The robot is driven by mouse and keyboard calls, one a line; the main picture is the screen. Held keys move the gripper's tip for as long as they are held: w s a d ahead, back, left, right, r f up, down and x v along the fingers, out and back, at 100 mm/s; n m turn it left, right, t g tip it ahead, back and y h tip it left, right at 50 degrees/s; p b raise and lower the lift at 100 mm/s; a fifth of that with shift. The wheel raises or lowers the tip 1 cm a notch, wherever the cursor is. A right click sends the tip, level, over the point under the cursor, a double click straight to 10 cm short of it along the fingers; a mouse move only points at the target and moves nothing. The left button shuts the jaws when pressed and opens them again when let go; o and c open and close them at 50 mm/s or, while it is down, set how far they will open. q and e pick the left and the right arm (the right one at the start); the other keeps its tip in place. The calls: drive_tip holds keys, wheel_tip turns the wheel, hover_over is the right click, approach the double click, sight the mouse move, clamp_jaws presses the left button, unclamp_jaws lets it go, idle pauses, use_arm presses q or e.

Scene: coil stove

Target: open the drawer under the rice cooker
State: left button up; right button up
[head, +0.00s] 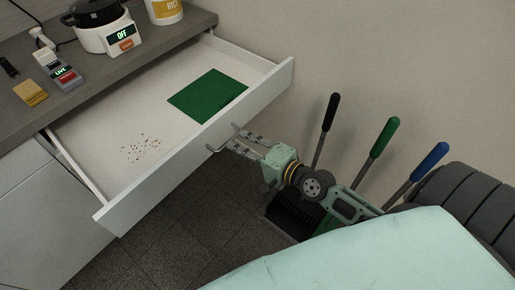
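The white drawer (100,160) is pulled out from under the grey counter, and its inside shows. Its front panel (190,170) has a thin metal bar handle (213,149). The rice cooker (92,33), white with a black top and a display reading OFF, stands on the counter above the drawer. My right gripper (235,141) is at the handle, its two fingers visibly apart. The fingers overlap the handle, and I cannot tell whether they touch it. My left gripper is out of view.
A green mat (208,95) and scattered dark reddish bits (141,148) lie in the drawer. The counter holds a rice container (165,11), a small grey device (58,70) and a yellow block (31,93). Levers with black, green and blue grips stand at right. Dark tiled floor is below.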

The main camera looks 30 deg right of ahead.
drive_tip(key=v, duration=0.6)
drive_tip(key=shift+s, duration=0.2)
drive_tip(key=s+d+f+n+g+h, duration=0.1)
drive_tip(key=s+d+f+n+g, duration=0.15)
drive_tip(key=f, duration=0.75)
drive_tip(key=s+d+f+n+g+h, duration=0.15)
drive_tip(key=s+f, duration=0.25)
drive_tip(key=f, duration=0.6)
drive_tip(key=s+d+f+n+g+h, duration=0.1)
drive_tip(key=s+d+f+n+h, duration=0.15)
drive_tip(key=f, duration=0.75)
drive_tip(key=s+a+f+n+g, duration=0.2)
drive_tip(key=s+f+n+g, duration=0.1)
drive_tip(key=s+f, duration=0.3)
drive_tip(key=s+a+f+n+g, duration=0.2)
drive_tip(key=s+f, duration=0.4)
drive_tip(key=s, duration=0.5)
drive_tip(key=s+a+f+n+g, duration=0.3)
drive_tip(key=s+f+n, duration=0.2)
drive_tip(key=s+f, duration=0.2)
drive_tip(key=shift+s+a+g, duration=0.3)
drive_tip(key=shift+s+a, duration=0.05)
drive_tip(key=shift+s, duration=0.9)
